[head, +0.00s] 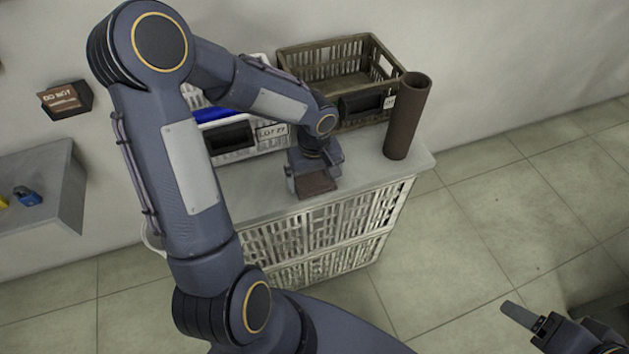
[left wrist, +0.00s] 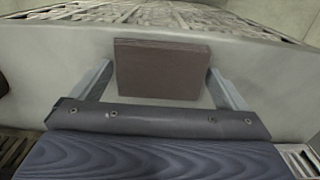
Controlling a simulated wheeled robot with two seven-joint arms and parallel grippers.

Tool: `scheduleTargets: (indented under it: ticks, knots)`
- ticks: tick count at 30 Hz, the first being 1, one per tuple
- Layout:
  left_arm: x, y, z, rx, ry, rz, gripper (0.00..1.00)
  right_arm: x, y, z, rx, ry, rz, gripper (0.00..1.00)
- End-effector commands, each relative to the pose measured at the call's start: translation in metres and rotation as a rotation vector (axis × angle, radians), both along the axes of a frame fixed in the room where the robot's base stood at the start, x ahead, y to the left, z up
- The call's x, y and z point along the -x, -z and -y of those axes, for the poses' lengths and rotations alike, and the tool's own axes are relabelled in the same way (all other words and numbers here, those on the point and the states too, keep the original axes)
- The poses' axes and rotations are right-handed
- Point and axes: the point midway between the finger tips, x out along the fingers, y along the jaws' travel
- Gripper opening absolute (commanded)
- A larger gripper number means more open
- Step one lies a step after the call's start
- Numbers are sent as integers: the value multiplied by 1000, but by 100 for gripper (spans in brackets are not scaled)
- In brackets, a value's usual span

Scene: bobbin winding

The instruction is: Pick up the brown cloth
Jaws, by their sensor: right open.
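The brown cloth (head: 315,185) is a small, folded, flat-sided block lying on the grey top of the white crate-like stand, near its front edge. In the left wrist view the cloth (left wrist: 162,69) sits between the two fingers of my left gripper (left wrist: 160,78). The fingers are spread, with a narrow gap showing on each side of the cloth. In the head view my left gripper (head: 314,176) points down over the cloth and hides its rear part. My right gripper (head: 530,322) is open and empty at the bottom right, far from the cloth.
A white basket (head: 262,145) with something blue inside stands behind my left gripper. A brown slatted crate (head: 340,60) and an upright brown tube (head: 407,118) stand at the back right of the stand top (head: 245,185). A grey shelf (head: 40,180) is at the left.

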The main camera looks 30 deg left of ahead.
Motion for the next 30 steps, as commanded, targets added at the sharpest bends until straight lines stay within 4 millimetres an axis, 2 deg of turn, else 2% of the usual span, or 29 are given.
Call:
scheduleTargets:
  ticks: [1, 6, 17, 23, 26, 30]
  knots:
    - [0, 0, 0, 0, 0, 0, 88, 0, 0, 0, 0, 0, 0, 67]
    - [0, 0, 0, 0, 0, 0, 68, 0, 0, 0, 0, 0, 0, 67]
    - [-1, -8, 0, -2, 0, 3, 68, 0, -1, 0, 0, 0, 0, 67]
    - [-1, -35, 0, 0, -2, 6, 68, 0, -6, 0, 0, 0, 0, 67]
    - [17, -55, 0, -3, -1, 8, 68, 0, -6, 0, 0, 0, 0, 67]
    - [46, -91, 0, -3, -2, 10, 68, 0, -10, 0, 0, 0, 0, 67]
